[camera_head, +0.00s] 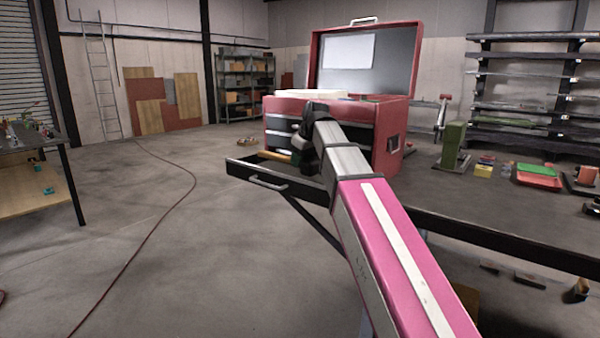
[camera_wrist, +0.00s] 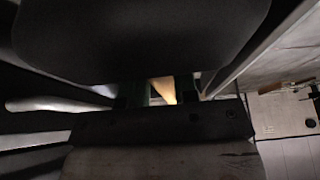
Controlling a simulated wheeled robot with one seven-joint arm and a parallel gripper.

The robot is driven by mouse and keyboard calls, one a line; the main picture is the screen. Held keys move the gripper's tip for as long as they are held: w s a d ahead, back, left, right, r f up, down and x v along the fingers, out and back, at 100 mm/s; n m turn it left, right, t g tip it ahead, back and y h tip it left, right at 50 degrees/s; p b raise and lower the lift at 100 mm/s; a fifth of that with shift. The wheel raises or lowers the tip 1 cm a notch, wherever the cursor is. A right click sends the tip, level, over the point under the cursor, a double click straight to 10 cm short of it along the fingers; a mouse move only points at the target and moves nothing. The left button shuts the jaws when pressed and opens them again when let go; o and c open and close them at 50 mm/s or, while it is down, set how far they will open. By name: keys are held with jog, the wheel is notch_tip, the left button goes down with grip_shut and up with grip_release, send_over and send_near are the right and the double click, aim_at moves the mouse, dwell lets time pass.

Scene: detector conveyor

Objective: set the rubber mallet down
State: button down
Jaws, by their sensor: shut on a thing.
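My gripper (camera_head: 299,152) is at the front of the red toolbox (camera_head: 388,147), over its pulled-out bottom drawer (camera_head: 243,174). In the wrist view a tan piece, apparently the wooden handle of the rubber mallet (camera_wrist: 163,88), shows between the dark green fingers of my gripper (camera_wrist: 162,92). The gripper is shut on it. A large dark rounded shape fills the top of the wrist view; I cannot tell whether it is the mallet's head. In the head view my arm hides most of the mallet, and its contact with the drawer cannot be seen.
The toolbox lid (camera_head: 366,60) stands open. The dark workbench (camera_head: 448,196) carries a green block-shaped tool (camera_head: 453,146), a red tray (camera_head: 540,180) and small items to the right. Left of the drawer is open floor with a red hose (camera_head: 150,240).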

jog(key=shift+w+d+f, duration=0.15)
jog(key=shift+w+f, duration=0.1)
jog(key=shift+f, duration=1.95)
jog(key=c, duration=0.9)
grip_release()
jog(key=shift+f, duration=0.1)
jog(key=v, duration=1.2)
